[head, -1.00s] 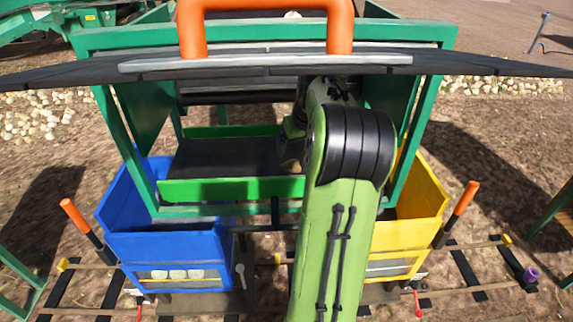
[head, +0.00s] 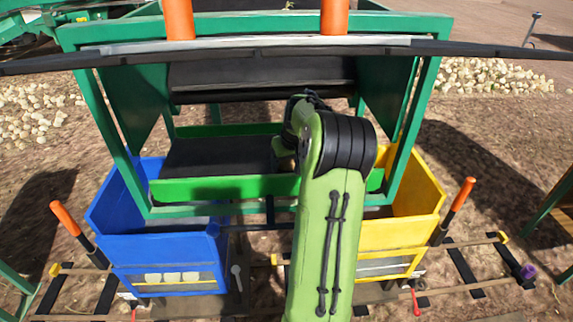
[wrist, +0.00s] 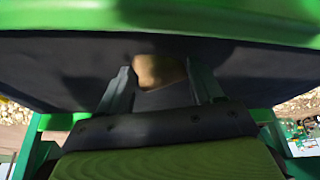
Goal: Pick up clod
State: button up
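A tan-brown lump, apparently the clod (wrist: 155,70), shows in the wrist view on a dark belt surface, between and just past the tips of my gripper (wrist: 158,68). The two fingers stand apart, with dark space on both sides of the lump. I see no clear contact between fingers and lump. In the head view a small tan patch of it (head: 287,163) shows on the dark belt (head: 215,157), at the left edge of my green arm. My arm hides most of the gripper there.
A green-framed elevator (head: 120,165) surrounds the belt, with a bright green lip (head: 220,188) along its near side. A blue bin (head: 160,250) stands at lower left and a yellow bin (head: 415,215) at lower right. Orange-handled levers (head: 66,218) flank the bins.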

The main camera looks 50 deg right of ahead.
jog(key=c, duration=0.5)
